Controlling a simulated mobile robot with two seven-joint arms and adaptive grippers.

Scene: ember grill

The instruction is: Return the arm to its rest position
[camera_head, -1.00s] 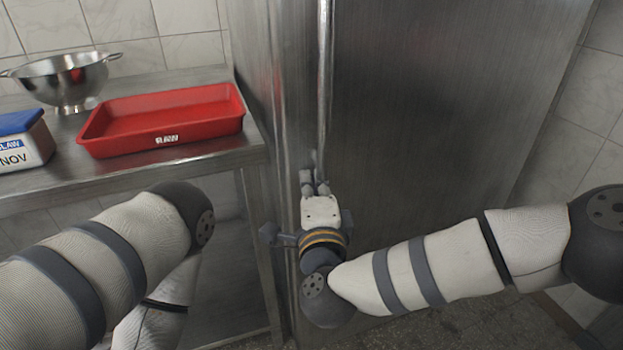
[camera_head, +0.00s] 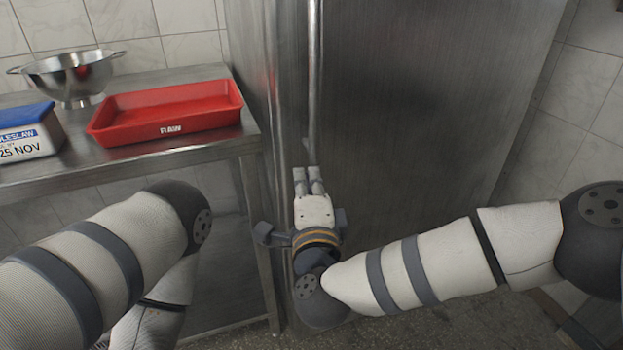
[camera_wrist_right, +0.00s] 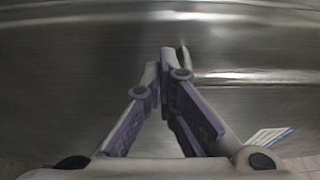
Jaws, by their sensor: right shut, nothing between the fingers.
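My right gripper (camera_head: 308,176) is in front of the tall steel cabinet (camera_head: 430,100), just below the lower end of its long vertical handle (camera_head: 314,80). Its fingers point away from me, close together, with nothing between them. In the right wrist view the fingertips (camera_wrist_right: 166,62) come together in front of the brushed steel surface (camera_wrist_right: 80,80). I cannot tell whether they touch the steel. My left arm (camera_head: 130,240) is bent at the lower left of the head view, and its gripper is out of the picture.
A steel table (camera_head: 215,147) stands left of the cabinet. It bears a red tray (camera_head: 180,125) marked RAW, a steel colander (camera_head: 75,72) and a blue-lidded tub (camera_head: 25,145). The floor (camera_head: 440,325) shows below the cabinet. A tiled wall (camera_head: 590,90) is at the right.

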